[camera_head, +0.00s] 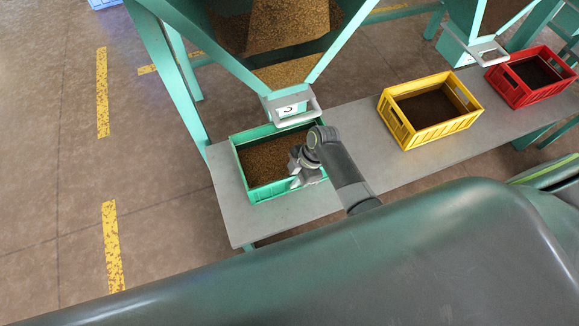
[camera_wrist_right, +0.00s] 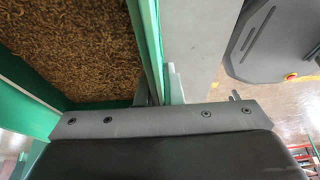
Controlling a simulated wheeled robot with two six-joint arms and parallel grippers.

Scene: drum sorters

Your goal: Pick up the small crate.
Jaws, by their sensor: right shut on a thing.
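A small green crate (camera_head: 234,163), filled with brown grain-like material, stands on the left end of the grey bench under a hopper spout. My right gripper (camera_head: 306,178) is at the crate's near right wall in the head view and is shut on it. In the right wrist view the crate's green wall (camera_wrist_right: 147,45) runs up to the gripper (camera_wrist_right: 160,98), with the brown fill to its left. The fingertips are partly hidden by the gripper body. My left gripper is not in view.
A yellow crate (camera_head: 441,131) and a red crate (camera_head: 511,95) stand further right on the grey bench (camera_head: 370,170). A hopper spout with a handle (camera_head: 291,106) hangs close over the green crate's far side. Yellow floor stripes (camera_head: 103,92) lie to the left.

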